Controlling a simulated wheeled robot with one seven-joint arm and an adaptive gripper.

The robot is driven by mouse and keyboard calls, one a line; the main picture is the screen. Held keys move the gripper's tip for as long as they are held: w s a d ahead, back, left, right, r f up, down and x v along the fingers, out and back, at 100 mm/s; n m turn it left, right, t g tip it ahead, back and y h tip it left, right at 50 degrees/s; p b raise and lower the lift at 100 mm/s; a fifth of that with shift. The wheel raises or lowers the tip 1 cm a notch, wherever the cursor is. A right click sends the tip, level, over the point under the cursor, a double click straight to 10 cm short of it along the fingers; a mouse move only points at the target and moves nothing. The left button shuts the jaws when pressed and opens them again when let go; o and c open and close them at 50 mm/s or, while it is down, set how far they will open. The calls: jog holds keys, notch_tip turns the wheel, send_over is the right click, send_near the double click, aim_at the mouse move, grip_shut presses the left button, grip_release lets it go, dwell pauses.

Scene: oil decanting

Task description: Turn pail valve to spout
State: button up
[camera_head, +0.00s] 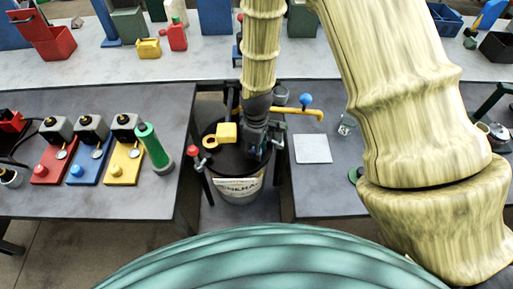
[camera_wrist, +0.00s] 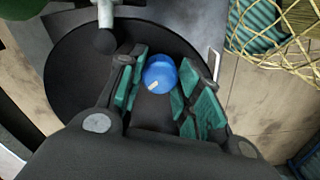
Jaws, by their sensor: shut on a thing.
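The pail (camera_head: 238,196) stands in the gap between two grey tables, with a dark round lid and a pale label with dark lettering. My gripper (camera_head: 257,140) points down over the right part of the lid. In the wrist view my gripper (camera_wrist: 160,82) is shut with its green-padded fingers on either side of a blue round knob (camera_wrist: 160,73), above the dark lid (camera_wrist: 68,75). In the head view my gripper hides this knob and most of the valve. A yellow pipe (camera_head: 300,112), apparently the spout, runs right behind my gripper, with another blue ball (camera_head: 305,100) above it.
A yellow block-like part (camera_head: 227,132) sits above the lid, and a red knob (camera_head: 192,150) is at its left. The left table holds a green cylinder (camera_head: 154,148) and several coloured bases. A pale square plate (camera_head: 312,149) lies on the right table.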

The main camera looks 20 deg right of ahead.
jog(key=m, duration=0.4)
jog(key=shift+m, duration=0.3)
jog(key=m, duration=0.3)
jog(key=shift+m, duration=0.3)
jog(key=m, duration=0.3)
jog(key=shift+w+r+m, duration=0.1)
jog(key=shift+m, duration=2.1)
jog(key=o, duration=0.8)
jog(key=shift+c, duration=0.2)
notch_tip(320, 180, up, 12)
